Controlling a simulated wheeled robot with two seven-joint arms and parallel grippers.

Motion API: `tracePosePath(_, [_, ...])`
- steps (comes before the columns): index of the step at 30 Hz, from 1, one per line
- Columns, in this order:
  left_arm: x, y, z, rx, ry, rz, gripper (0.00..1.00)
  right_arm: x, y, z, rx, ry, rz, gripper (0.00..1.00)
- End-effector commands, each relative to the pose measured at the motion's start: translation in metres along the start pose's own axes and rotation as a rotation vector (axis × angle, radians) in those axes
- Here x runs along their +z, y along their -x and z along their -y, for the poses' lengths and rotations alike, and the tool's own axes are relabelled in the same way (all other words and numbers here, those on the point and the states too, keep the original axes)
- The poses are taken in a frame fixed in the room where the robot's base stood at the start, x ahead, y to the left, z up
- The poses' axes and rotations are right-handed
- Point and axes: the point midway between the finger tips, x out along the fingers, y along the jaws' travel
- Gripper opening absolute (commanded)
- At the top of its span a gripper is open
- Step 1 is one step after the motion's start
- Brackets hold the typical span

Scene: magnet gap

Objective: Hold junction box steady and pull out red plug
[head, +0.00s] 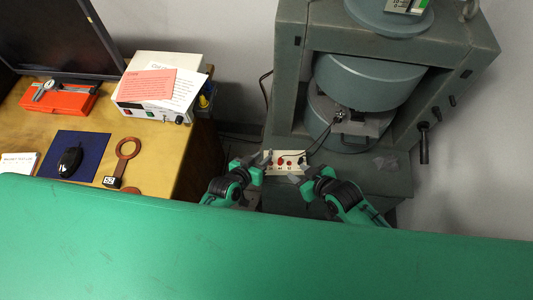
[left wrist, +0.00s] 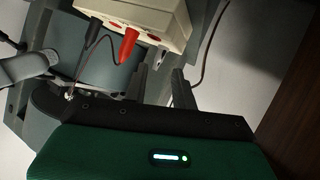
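The cream junction box (head: 285,162) sits in front of the magnet, with red spots on its face. In the left wrist view the box (left wrist: 150,14) is at the top, cut off by the frame edge. The red plug (left wrist: 128,46) sticks out of its face, beside a black plug (left wrist: 95,31) with a dark lead. My left gripper (head: 262,164) is at the box's left end; in the wrist view its two fingers (left wrist: 152,68) are apart, their tips close to the box. Contact is unclear. My right gripper (head: 301,173) is at the box's right end; its finger gap is too small to make out.
The large grey magnet (head: 365,85) stands behind the box, on a grey base with some bare surface at right. A wooden desk (head: 150,148) at left holds a monitor, a white instrument (head: 155,112), a mouse and a copper ring. A green surface (head: 240,250) fills the foreground.

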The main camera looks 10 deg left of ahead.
Motion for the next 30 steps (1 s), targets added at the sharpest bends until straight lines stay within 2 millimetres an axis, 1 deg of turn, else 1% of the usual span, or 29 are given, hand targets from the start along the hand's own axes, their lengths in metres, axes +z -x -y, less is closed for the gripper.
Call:
tracePosePath(1, [-0.001,-0.010,0.000,0.000,0.001,0.000,0.27,0.000,0.000,0.000,0.000,0.000,0.000,0.36])
tracePosePath(3, [-0.001,-0.019,0.000,0.000,0.000,0.000,0.27,0.000,0.000,0.000,0.000,0.000,0.000,0.36])
tracePosePath(6, [0.000,-0.030,0.000,0.000,-0.001,0.000,0.27,0.000,0.000,0.000,0.000,0.000,0.000,0.36])
tracePosePath(9, [0.000,-0.036,0.000,0.000,-0.001,0.000,0.27,0.000,0.000,0.000,0.000,0.000,0.000,0.36])
tracePosePath(13, [0.000,-0.040,-0.001,0.001,0.000,0.000,0.27,0.000,0.000,0.000,0.000,0.000,0.000,0.36])
tracePosePath(20, [0.000,-0.040,-0.001,0.000,0.000,0.000,0.27,0.000,0.000,0.000,0.000,0.000,0.000,0.36])
tracePosePath(21, [0.000,-0.040,0.000,0.000,0.000,0.000,0.19,0.000,0.000,0.000,0.000,0.000,0.000,0.36])
tracePosePath(24, [0.000,-0.040,0.000,0.000,0.000,0.001,0.00,0.000,0.000,0.000,0.000,0.000,0.000,0.36])
tracePosePath(30, [0.001,-0.040,0.000,0.000,0.001,0.002,0.00,0.000,0.000,0.000,0.000,0.000,0.000,0.36])
